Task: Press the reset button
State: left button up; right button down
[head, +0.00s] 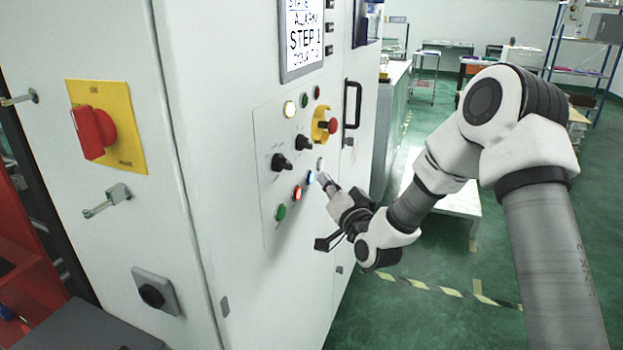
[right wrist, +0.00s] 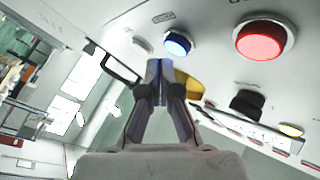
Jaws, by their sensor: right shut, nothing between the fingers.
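The control panel (head: 268,150) on the white cabinet carries a lower row of buttons: a green one (head: 281,212), a lit red one (head: 297,193), a lit blue one (head: 311,176) and a whitish one (head: 320,163). Their labels are too small to read, so I cannot tell which is reset. My right gripper (head: 324,179) is shut and empty, its tips close to the blue button. In the right wrist view, the closed fingertips (right wrist: 160,68) appear just below the blue button (right wrist: 178,43); contact cannot be told. The red button (right wrist: 264,38) is to its right. My left gripper is not in view.
Above are black selector knobs (head: 281,162), a red emergency stop on yellow (head: 326,125) and a screen (head: 303,38) reading "ALARM" and "STEP 1". A black door handle (head: 352,104) stands out right of the panel. A red switch (head: 92,132) is on the left face.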

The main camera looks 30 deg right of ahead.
dwell(0.8)
jog(key=shift+w+a, duration=0.25)
jog(key=shift+w, duration=0.1)
jog(key=shift+w+a+b, duration=0.25)
jog(key=shift+w+b, duration=0.05)
jog(key=shift+b, duration=0.2)
dwell(0.4)
jog(key=shift+s, duration=0.1)
jog(key=shift+s+d, duration=0.5)
jog(key=shift+s, duration=0.05)
